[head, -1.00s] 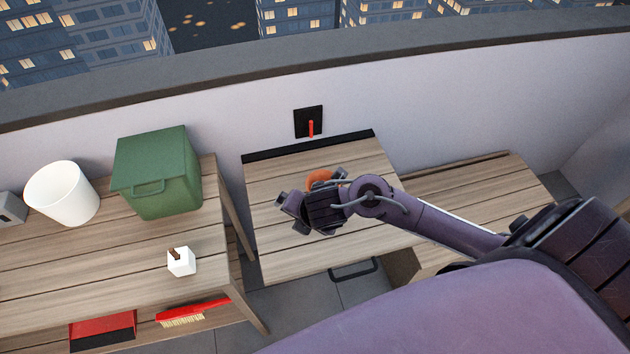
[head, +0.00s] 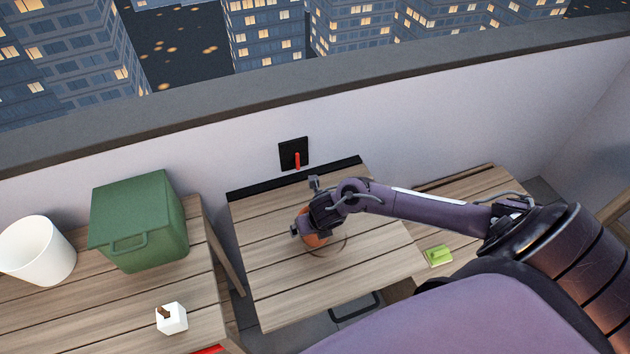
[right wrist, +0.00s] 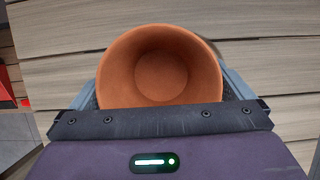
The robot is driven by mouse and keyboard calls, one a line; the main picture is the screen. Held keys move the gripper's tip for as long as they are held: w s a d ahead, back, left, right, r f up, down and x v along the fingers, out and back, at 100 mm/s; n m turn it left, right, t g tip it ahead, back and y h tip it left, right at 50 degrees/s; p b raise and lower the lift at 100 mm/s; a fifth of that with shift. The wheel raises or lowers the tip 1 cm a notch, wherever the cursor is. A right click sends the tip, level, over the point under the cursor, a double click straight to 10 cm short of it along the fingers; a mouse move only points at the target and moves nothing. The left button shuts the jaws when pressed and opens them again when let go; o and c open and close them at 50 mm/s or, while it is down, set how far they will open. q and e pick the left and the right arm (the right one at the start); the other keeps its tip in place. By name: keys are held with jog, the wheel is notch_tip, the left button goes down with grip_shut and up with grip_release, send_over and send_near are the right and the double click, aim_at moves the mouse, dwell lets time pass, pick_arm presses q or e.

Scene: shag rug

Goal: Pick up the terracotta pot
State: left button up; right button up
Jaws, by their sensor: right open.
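The terracotta pot (head: 315,241) stands on the middle wooden table in the head view, partly hidden by my right gripper (head: 307,211). In the right wrist view I look down into the pot (right wrist: 161,70); it looks empty, with a round rim. My right gripper is open, with one finger on the pot's left side and one on its right side. I cannot tell whether the fingers touch it. My left gripper is not in view.
A green lidded bin (head: 140,225), a white bucket (head: 38,252) and a small white box (head: 172,318) stand on the left table. A green object (head: 438,255) lies on the right table. A wall with a red-levered black plate (head: 293,154) runs behind.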

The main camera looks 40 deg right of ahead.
jog(key=c, duration=1)
jog(key=shift+c, duration=0.2)
